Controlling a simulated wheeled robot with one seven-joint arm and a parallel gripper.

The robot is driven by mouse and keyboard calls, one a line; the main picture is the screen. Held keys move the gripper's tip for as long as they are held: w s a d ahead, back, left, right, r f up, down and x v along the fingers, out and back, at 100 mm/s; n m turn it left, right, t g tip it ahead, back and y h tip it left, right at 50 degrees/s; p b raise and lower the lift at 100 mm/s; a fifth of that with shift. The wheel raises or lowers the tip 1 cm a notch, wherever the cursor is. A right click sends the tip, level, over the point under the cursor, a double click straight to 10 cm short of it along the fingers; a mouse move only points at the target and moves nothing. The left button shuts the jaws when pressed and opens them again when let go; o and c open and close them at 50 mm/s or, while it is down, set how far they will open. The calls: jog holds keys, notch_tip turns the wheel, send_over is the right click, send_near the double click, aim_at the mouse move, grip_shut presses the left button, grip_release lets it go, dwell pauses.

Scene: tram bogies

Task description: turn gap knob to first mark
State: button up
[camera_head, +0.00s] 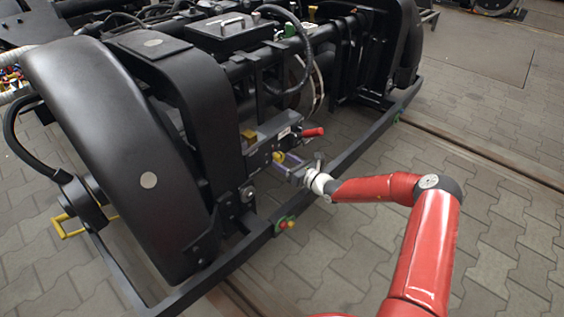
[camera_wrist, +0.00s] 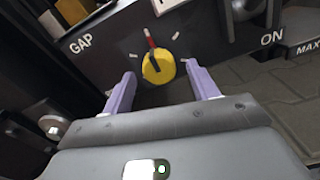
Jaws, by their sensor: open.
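The gap knob (camera_wrist: 158,66) is a round yellow dial on a dark panel (camera_wrist: 100,40), with a black bar across it and a red pointer at its top. White marks sit around it, and the word GAP is to its upper left. My gripper (camera_wrist: 160,86) is open, with its two purple fingers on either side of and just below the knob, apart from it. In the head view the yellow knob (camera_head: 279,158) shows small beside my gripper (camera_head: 283,165), on the bogie's side unit. My wrist and the gripper body hide part of that area.
A red handle (camera_head: 313,132) sticks out just above my gripper. The black frame rail (camera_head: 340,163) runs close by, with a green and red fitting (camera_head: 284,225) on it. The labels ON and MAX are right of the knob. Paved floor (camera_head: 480,220) lies open at the right.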

jog(key=shift+x, duration=0.9)
jog(key=c, duration=1)
